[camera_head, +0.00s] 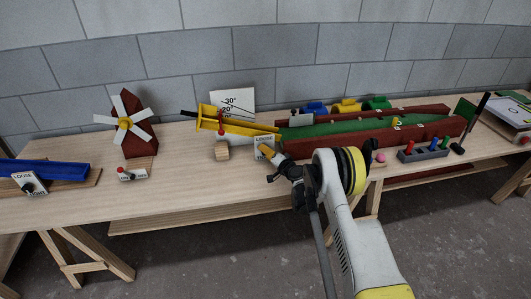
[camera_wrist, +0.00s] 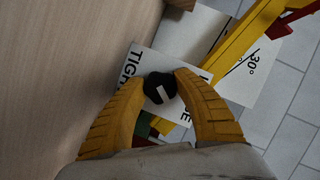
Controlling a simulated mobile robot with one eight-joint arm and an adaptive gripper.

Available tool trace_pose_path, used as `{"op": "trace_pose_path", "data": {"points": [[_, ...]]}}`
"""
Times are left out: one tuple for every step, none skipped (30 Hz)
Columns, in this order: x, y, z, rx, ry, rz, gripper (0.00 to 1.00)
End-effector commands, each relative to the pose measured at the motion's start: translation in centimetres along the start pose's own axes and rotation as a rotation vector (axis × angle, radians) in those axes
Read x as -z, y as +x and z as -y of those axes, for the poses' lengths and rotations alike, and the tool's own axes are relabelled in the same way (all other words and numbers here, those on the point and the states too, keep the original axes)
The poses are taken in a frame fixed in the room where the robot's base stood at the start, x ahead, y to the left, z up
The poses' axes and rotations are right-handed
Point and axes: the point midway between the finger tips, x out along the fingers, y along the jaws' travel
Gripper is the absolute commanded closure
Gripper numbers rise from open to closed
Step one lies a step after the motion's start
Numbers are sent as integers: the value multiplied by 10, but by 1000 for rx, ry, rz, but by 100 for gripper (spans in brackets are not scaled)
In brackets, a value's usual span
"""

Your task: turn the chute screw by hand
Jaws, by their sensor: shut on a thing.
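The chute screw is a black round knob with a white mark across its face. It shows in the wrist view (camera_wrist: 160,88) between the two yellow fingers of my gripper (camera_wrist: 162,92), which is shut on it. The knob sits on a white card (camera_wrist: 140,62) lettered "TIGHT" and, partly covered, "LOOSE". In the head view my gripper (camera_head: 268,152) is at the "LOOSE" card (camera_head: 262,141) below the yellow chute (camera_head: 240,123), and hides the knob. A white angle board (camera_head: 235,100) with 30° and 20° lines stands behind the chute.
A windmill (camera_head: 126,122) and a blue channel (camera_head: 50,170) stand to the left on the wooden bench (camera_head: 185,185). A green lane with red walls (camera_head: 420,131) runs to the right. A grey peg block (camera_head: 423,154) and a pink ball (camera_head: 381,157) are near the front edge.

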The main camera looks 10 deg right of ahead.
Motion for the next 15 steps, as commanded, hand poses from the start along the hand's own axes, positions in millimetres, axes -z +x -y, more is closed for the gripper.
{"op": "trace_pose_path", "data": {"points": [[0, 0, 0, 1, 1, 0, 94], [0, 0, 1, 1, 1, 0, 94], [0, 0, 1, 1, 1, 0, 94], [0, 0, 1, 1, 1, 0, 94], [0, 0, 1, 1, 1, 0, 94], [0, 0, 1, 1, 1, 0, 94], [0, 0, 1, 1, 1, 0, 94], [0, 0, 1, 1, 1, 0, 94], [0, 0, 1, 0, 1, 0, 58], [0, 0, 1, 0, 0, 0, 49], [0, 0, 1, 0, 0, 0, 41], [0, 0, 1, 0, 0, 0, 41], [0, 0, 0, 0, 0, 0, 41], [0, 0, 0, 0, 0, 0, 41], [0, 0, 0, 0, 0, 0, 41]]}}
